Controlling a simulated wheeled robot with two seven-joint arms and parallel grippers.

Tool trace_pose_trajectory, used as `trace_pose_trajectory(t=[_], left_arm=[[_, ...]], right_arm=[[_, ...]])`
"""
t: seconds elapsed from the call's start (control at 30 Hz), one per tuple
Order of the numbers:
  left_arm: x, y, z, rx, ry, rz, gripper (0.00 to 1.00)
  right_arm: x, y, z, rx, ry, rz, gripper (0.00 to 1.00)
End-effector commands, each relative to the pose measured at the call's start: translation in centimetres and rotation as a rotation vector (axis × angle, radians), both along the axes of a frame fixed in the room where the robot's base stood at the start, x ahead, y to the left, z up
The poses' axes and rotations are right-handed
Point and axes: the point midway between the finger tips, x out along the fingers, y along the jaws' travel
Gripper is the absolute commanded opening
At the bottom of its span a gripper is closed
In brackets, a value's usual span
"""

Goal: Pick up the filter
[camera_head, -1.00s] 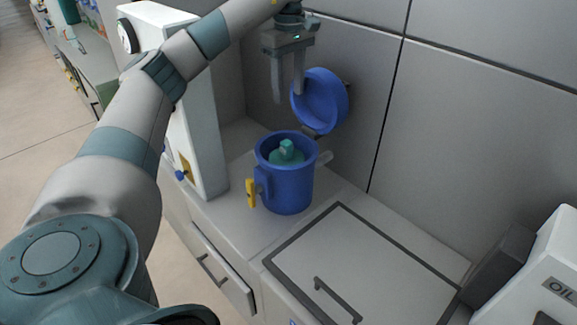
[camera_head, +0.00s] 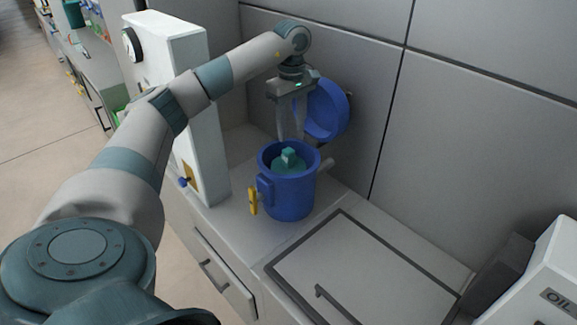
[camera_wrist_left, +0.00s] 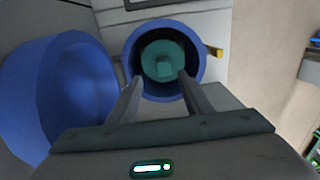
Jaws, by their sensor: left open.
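The filter (camera_head: 288,161) is a teal piece with a small square knob, sitting inside a blue canister (camera_head: 290,192) on the counter. In the left wrist view the filter (camera_wrist_left: 163,62) lies in the round opening of the canister (camera_wrist_left: 197,42). The canister's blue lid (camera_head: 328,110) is swung open behind it and shows at the left of the wrist view (camera_wrist_left: 62,95). My left gripper (camera_head: 291,137) is open and empty, pointing down just above the canister's rim at its back. Its fingers are apart from the knob. My right gripper is not in view.
A white column with a gauge (camera_head: 175,90) stands left of the canister. A yellow-tipped handle (camera_head: 253,200) sticks out at the canister's front. A framed hatch with a handle (camera_head: 350,270) lies to the right, beside an OIL box (camera_head: 545,285). A wall is close behind.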

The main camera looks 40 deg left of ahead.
Motion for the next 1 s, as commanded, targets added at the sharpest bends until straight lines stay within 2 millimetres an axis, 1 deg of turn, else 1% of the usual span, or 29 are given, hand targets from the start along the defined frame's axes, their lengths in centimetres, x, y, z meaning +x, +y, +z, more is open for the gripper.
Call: trace_pose_trajectory(t=[0.03,0.1,0.23,0.4,0.7,0.87,1.0], left_arm=[[-0.1,0.0,-0.6,0.0,0.005,0.0,0.45],[-0.1,0.0,-1.6,-0.001,0.004,0.0,0.45],[-0.1,0.0,-3.0,0.0,0.002,0.0,0.45],[0.0,0.0,-3.5,0.0,-0.001,0.0,0.45],[-0.1,0.0,-3.6,0.0,0.0,0.0,0.45],[-0.3,0.1,-4.2,0.0,0.003,0.0,0.45],[-0.6,0.3,-5.4,0.0,0.004,0.0,0.45]], right_arm=[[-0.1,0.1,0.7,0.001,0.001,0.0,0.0],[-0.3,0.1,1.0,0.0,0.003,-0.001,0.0],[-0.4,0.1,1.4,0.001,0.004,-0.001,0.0],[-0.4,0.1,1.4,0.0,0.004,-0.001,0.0],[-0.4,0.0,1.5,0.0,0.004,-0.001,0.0],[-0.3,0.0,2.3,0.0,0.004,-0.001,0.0],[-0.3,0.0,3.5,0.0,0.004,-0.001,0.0]])
